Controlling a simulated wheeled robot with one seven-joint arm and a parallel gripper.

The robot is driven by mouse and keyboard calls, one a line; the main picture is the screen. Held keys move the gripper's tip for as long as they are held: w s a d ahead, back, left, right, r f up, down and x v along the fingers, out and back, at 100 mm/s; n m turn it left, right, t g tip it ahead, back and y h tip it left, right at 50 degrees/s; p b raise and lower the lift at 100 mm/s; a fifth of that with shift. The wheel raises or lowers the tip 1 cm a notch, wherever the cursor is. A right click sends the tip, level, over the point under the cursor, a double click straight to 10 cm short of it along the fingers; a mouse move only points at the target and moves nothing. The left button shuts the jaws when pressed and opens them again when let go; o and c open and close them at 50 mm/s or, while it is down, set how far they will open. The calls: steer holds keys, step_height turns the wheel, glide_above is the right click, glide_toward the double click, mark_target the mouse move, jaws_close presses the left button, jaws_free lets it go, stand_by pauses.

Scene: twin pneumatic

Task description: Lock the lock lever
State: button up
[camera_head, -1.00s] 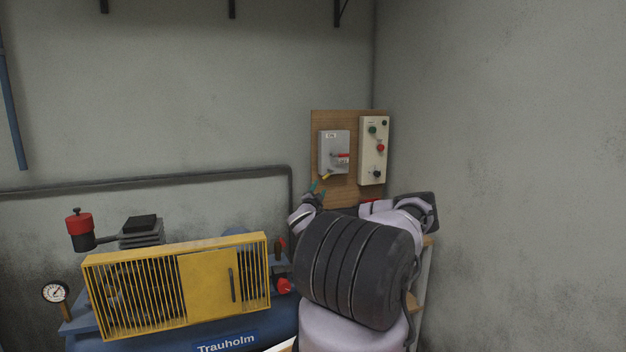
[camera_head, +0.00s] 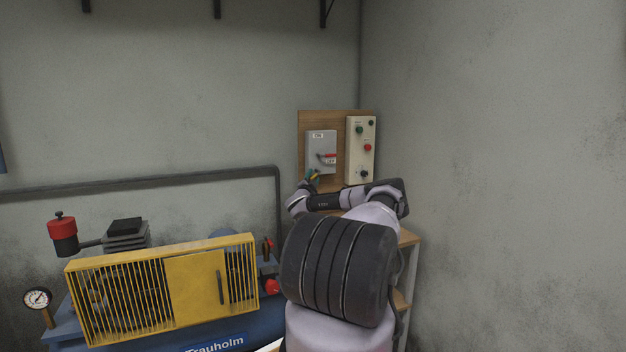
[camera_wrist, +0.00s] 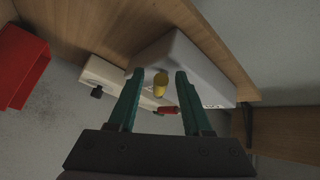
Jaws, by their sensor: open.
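A grey switch box (camera_head: 321,150) is on a wooden board on the wall, with a red handle (camera_head: 327,156) on its front. A small yellow piece, which may be the lock lever, is near the box's lower edge. In the wrist view the grey box (camera_wrist: 190,68) is tilted, with the yellow piece (camera_wrist: 160,86) sticking out and the red handle (camera_wrist: 168,110) just below it. My gripper (camera_wrist: 157,76) is open. Its green fingers are on either side of the yellow piece, with gaps visible. In the head view my gripper (camera_head: 312,178) is just below the box.
A cream control panel (camera_head: 361,150) with several knobs is right of the box. A red object (camera_wrist: 20,68) is at the left of the wrist view. A wooden shelf (camera_head: 408,238) stands below, and a yellow-fronted compressor (camera_head: 165,290) is at left.

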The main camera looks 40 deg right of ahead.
jaws_close()
steer(key=shift+a+r+m+g, duration=0.2)
steer(key=shift+m+g, duration=0.2)
steer(key=shift+m, duration=0.2)
steer(key=shift+d, duration=0.1)
jaws_free()
steer(key=v, duration=1)
steer(key=shift+s+a, duration=0.3)
